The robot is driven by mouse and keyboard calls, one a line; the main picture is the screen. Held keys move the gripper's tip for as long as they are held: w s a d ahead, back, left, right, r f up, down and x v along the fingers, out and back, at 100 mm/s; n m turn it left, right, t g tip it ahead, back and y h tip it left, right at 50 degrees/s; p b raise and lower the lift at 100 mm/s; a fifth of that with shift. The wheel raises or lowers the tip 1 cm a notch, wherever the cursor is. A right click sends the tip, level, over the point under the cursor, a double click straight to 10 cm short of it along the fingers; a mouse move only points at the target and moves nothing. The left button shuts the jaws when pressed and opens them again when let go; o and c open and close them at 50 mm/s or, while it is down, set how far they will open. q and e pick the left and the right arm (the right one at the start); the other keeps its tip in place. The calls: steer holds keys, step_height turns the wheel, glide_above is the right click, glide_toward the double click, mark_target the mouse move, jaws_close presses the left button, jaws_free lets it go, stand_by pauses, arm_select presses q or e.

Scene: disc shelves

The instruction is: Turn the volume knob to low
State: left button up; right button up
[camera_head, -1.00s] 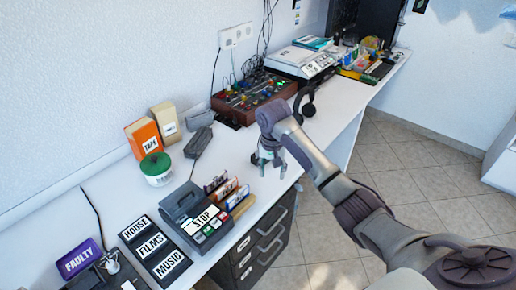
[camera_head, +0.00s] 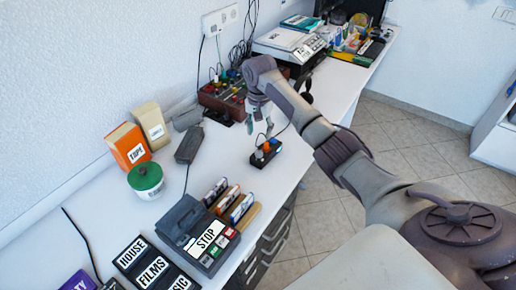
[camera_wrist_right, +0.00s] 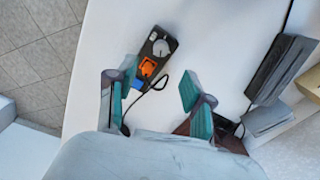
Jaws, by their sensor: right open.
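A small black box (camera_head: 265,153) lies on the white desk, near its front edge. In the right wrist view, the black box (camera_wrist_right: 165,36) has a round silver-grey knob (camera_wrist_right: 161,47), an orange switch (camera_wrist_right: 148,67) and a blue part (camera_wrist_right: 136,84). No low mark on the knob is readable. My right gripper (camera_head: 258,124) is open and empty, just behind the box in the head view and apart from it. In the wrist view, the teal finger pads of my right gripper (camera_wrist_right: 158,86) stand wide apart, with the box ahead of them. My left gripper is not in view.
A brown mixer (camera_head: 222,100) stands behind my right gripper. A grey player marked STOP (camera_head: 205,240), a green-lidded tub (camera_head: 146,178) and an orange box (camera_head: 128,146) stand left of the black box. Bare desk (camera_head: 225,160) lies between.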

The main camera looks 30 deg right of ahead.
glide_above(259, 152)
step_height(259, 152, down, 4)
steer(key=shift+s+f, duration=0.1)
steer(key=shift+s, duration=0.05)
step_height(259, 152, down, 4)
steer(key=shift+f, duration=0.55)
steer(key=shift+c, duration=0.6)
jaws_close()
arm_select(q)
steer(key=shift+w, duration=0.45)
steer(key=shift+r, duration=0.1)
